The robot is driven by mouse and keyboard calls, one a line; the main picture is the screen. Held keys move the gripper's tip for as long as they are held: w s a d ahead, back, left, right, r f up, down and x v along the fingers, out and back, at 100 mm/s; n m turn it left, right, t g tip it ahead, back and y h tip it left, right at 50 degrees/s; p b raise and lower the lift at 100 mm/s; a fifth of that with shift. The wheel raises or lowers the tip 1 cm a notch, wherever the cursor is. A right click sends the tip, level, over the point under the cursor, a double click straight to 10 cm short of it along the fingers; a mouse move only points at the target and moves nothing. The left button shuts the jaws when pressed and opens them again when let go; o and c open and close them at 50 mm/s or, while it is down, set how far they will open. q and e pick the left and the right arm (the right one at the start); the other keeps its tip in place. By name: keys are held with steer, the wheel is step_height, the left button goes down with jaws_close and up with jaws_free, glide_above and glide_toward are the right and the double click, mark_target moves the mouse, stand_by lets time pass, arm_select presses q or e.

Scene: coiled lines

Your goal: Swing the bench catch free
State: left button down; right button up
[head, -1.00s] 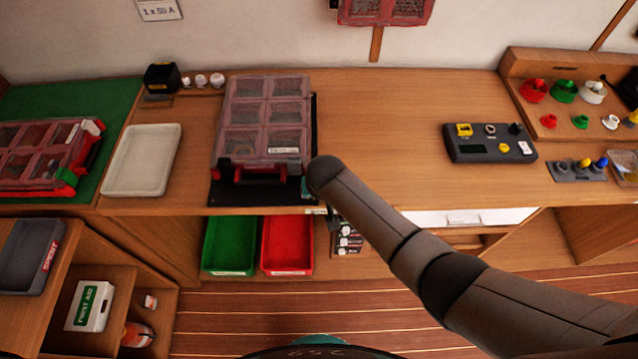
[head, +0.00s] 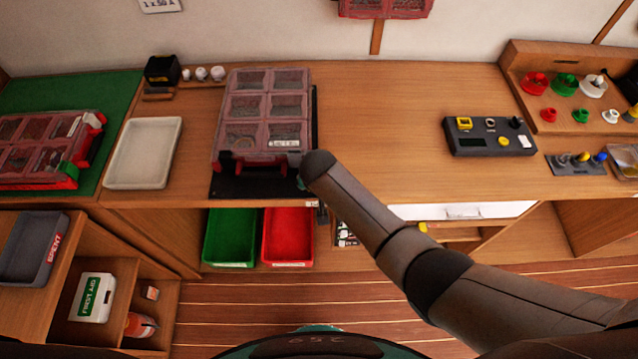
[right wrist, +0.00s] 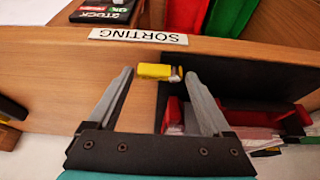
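A case (head: 265,105) with a clear compartment lid stands on a black mat (head: 255,187) at the bench's front edge. Red catch-like parts (right wrist: 172,115) on its front show in the right wrist view. A small yellow piece with a metal end (right wrist: 155,72) lies by the mat's edge; I cannot tell whether it is the bench catch. My right gripper (right wrist: 160,78) is open, its fingers on either side of the yellow piece, with no clear grip. In the head view my right arm hides the case's front right corner. My left gripper is out of view.
A second case (head: 40,145) lies on a green mat at left, beside a white tray (head: 143,180). Green (head: 229,237) and red (head: 288,237) bins sit under the bench. A grey device (head: 488,136) stands at right; the bench between is clear.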

steer(key=shift+o, duration=1)
steer(key=shift+s+r+p, duration=0.3)
steer(key=shift+r, duration=0.3)
steer(key=p+v, duration=0.3)
steer(key=v, duration=1.1)
steer(key=shift+w, duration=0.1)
steer(key=s+d+f+n+g+b, duration=0.1)
steer(key=s+d+f+b, duration=0.25)
steer(key=f, duration=0.85)
steer(key=s+d+f+g+b, duration=0.15)
steer(key=s+f+b, duration=0.35)
steer(key=f, duration=0.7)
steer(key=s+d+f+n+b, duration=0.1)
steer(key=s+d+f+b, duration=0.3)
steer(key=f, duration=0.8)
steer(key=s+d+f+b, duration=0.4)
steer(key=s+f+b, duration=0.1)
steer(key=s+f, duration=0.4)
steer(key=s+d+f+g+b, duration=0.1)
steer(key=s+d+f+b, duration=0.4)
steer(key=s+f, duration=0.5)
steer(key=s, duration=0.3)
steer(key=shift+n, duration=0.3)
